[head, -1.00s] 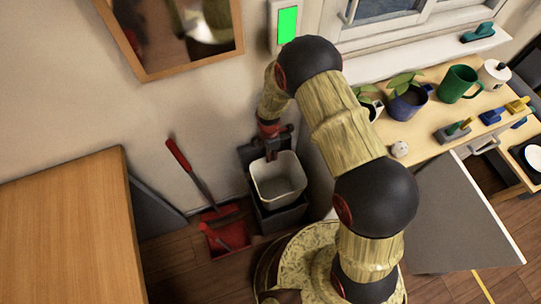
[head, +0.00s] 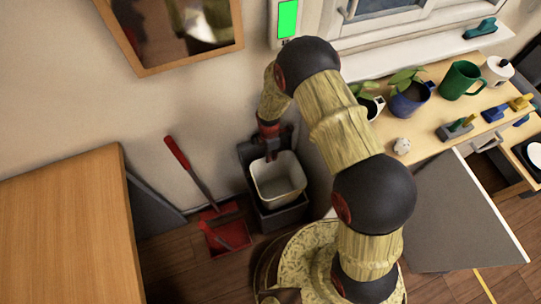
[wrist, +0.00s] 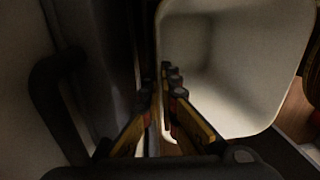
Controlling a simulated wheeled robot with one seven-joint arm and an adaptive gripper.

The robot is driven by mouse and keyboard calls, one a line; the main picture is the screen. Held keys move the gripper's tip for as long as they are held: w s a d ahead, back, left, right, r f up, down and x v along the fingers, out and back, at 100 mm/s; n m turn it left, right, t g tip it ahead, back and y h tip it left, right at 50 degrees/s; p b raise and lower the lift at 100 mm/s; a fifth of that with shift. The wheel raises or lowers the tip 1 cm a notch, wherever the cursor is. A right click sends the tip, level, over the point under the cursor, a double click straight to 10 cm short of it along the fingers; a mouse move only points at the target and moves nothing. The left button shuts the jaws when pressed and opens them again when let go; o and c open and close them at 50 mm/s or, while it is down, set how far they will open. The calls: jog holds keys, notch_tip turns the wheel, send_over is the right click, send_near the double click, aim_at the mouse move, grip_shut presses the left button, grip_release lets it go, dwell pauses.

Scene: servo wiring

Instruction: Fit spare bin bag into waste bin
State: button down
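A white open-topped container (head: 279,183), seemingly the waste bin or its inner bucket, stands upright in a dark outer holder (head: 284,217) against the wall. Its pale inside fills the upper right of the wrist view (wrist: 245,60). My gripper (head: 271,157) points down at the container's back left rim. In the wrist view my gripper's fingers (wrist: 164,88) come close together, with the thin container wall appearing between them. Contact at the tips is dark and hard to make out. I cannot make out a separate bin bag in either view.
A red dustpan (head: 226,235) with a long handle stands left of the bin. A wooden cabinet (head: 70,230) is at the far left. A worktop (head: 425,130) with mugs and plants is at the right, above an open grey panel (head: 445,215).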

aim_at(271, 163)
jog(key=shift+f+b, duration=2.15)
jog(key=shift+f, duration=1.35)
jog(key=c, duration=2.5)
grip_release()
jog(key=o, duration=0.5)
jog(key=shift+o, duration=0.2)
jog(key=shift+r, duration=0.1)
notch_tip(271, 163, up, 12)
jog(key=shift+w, duration=0.45)
jog(key=shift+a, duration=0.1)
